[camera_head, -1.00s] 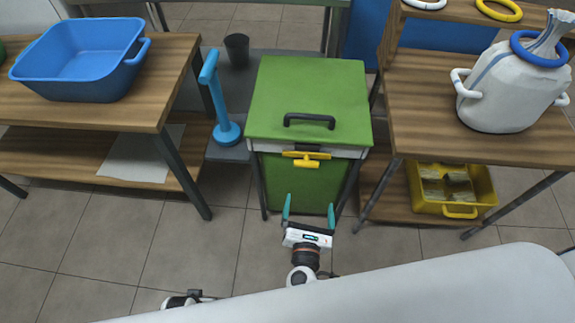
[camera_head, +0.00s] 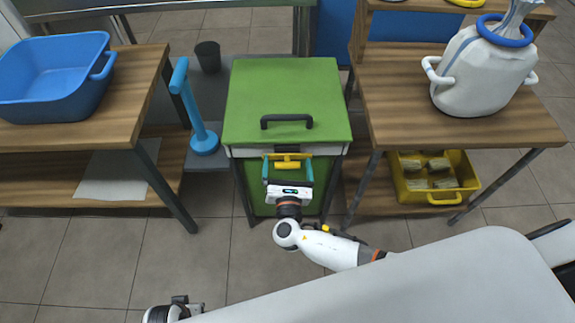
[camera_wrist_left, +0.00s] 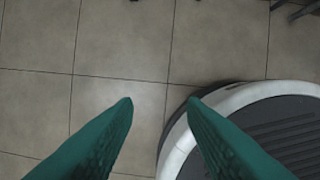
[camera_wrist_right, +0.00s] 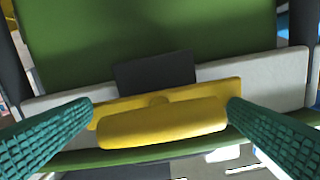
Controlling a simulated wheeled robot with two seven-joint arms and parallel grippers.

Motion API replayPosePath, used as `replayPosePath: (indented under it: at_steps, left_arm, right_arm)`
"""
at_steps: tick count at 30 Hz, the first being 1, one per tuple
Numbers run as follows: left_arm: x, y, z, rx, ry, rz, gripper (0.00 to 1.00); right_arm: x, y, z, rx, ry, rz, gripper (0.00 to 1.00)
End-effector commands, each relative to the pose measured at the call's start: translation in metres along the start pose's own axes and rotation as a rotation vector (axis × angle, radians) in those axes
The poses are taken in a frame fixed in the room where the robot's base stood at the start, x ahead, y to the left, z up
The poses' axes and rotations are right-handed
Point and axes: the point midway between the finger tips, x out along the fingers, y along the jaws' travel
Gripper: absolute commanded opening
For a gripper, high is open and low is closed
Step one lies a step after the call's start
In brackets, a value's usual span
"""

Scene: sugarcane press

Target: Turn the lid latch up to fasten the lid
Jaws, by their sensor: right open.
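The green press box has a green lid (camera_head: 285,95) lying closed on top, with a black handle (camera_head: 286,120). The yellow lid latch (camera_head: 287,162) is on the box's front, just below the lid's edge; it also shows in the right wrist view (camera_wrist_right: 160,125), its bar lying across. My right gripper (camera_head: 288,168) is open, with one teal finger at each side of the latch. In the right wrist view its fingers (camera_wrist_right: 160,115) are close to the latch's ends; contact is unclear. My left gripper (camera_wrist_left: 160,103) is open and empty above the floor.
A table with a blue tub (camera_head: 55,80) stands left and a blue pole on a round base (camera_head: 203,140) beside the box. A table at right bears a white sack (camera_head: 480,75), with a yellow crate (camera_head: 445,198) below. The floor in front is clear.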

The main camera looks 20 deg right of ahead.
Motion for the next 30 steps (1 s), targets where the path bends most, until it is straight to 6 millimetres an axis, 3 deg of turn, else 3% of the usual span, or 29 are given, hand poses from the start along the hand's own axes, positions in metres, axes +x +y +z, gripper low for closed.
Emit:
replayPosePath:
  at_steps: [8,16,23,30]
  left_arm:
    - [-0.002,0.000,0.002,0.000,-0.004,0.001,0.38]
    - [-0.001,0.000,0.000,-0.001,-0.001,0.000,0.38]
    - [0.000,0.000,-0.002,-0.001,0.006,0.000,0.38]
    - [-0.030,0.002,0.015,-0.003,-0.019,0.003,0.38]
  right_arm:
    - [0.001,0.000,0.000,0.001,-0.001,0.000,0.98]
    - [0.001,0.000,0.000,0.001,-0.001,0.000,0.56]
    - [0.001,0.000,0.001,0.021,0.000,-0.001,0.56]
    - [0.001,0.000,0.003,0.129,0.000,-0.001,0.56]
